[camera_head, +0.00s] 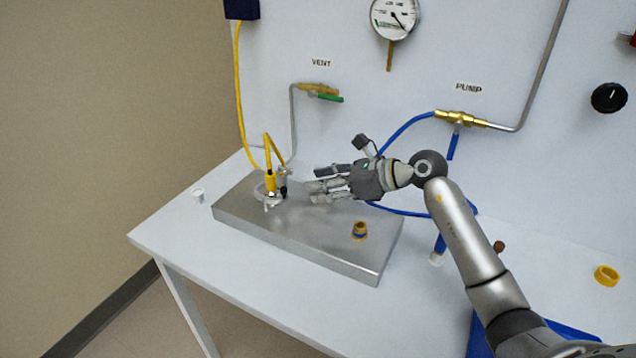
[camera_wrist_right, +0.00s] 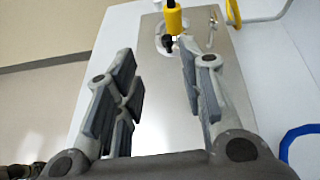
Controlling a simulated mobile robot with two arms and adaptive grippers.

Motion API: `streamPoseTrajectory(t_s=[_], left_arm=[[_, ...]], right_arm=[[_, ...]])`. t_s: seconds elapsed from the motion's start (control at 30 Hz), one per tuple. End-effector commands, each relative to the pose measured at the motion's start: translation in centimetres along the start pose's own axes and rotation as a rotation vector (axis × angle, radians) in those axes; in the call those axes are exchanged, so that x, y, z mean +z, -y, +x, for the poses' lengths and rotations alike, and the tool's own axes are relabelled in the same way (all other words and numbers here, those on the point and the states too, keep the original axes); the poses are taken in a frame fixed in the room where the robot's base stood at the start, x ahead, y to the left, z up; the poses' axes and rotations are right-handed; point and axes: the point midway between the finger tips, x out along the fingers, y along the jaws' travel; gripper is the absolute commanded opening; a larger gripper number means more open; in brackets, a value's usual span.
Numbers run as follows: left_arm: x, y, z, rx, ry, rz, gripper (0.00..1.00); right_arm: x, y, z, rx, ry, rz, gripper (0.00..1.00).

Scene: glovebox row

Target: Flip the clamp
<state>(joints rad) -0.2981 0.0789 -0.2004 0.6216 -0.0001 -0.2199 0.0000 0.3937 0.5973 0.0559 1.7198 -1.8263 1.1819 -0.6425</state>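A small silver clamp (camera_head: 271,202) sits around the base of a yellow-topped fitting (camera_head: 271,184) at the left end of the metal block (camera_head: 330,245). My right gripper (camera_head: 312,190) is just to the right of the clamp, pointing at it and apart from it. In the right wrist view the gripper (camera_wrist_right: 160,85) is open with nothing between its fingers. The yellow fitting (camera_wrist_right: 174,20) and part of the clamp (camera_wrist_right: 163,44) show beyond the fingertips. The clamp's details are too small to tell. My left gripper is not in view.
A white cap (camera_head: 197,195) and a yellow ring (camera_head: 607,275) lie on the white table (camera_head: 275,290). Yellow tubing rises from the fitting. A blue hose (camera_head: 400,130) runs behind my right gripper.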

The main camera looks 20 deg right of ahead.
Motion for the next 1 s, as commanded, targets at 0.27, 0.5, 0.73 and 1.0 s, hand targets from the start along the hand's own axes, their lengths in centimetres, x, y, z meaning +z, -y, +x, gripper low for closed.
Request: streamPoseTrajectory(t_s=[0.27, 0.5, 0.73, 1.0], left_arm=[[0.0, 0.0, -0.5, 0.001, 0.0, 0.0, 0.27], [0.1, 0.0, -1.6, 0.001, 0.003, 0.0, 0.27], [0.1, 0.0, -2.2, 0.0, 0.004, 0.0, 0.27], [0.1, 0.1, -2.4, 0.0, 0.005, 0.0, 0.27]], right_arm=[[-0.5, 0.3, 0.8, -0.025, 0.035, 0.014, 0.36], [-0.2, 0.3, 5.2, -0.021, 0.034, 0.015, 0.36], [-0.2, 0.5, 8.9, -0.024, 0.032, 0.015, 0.36], [-0.4, 0.5, 10.4, -0.024, 0.03, 0.012, 0.36]])
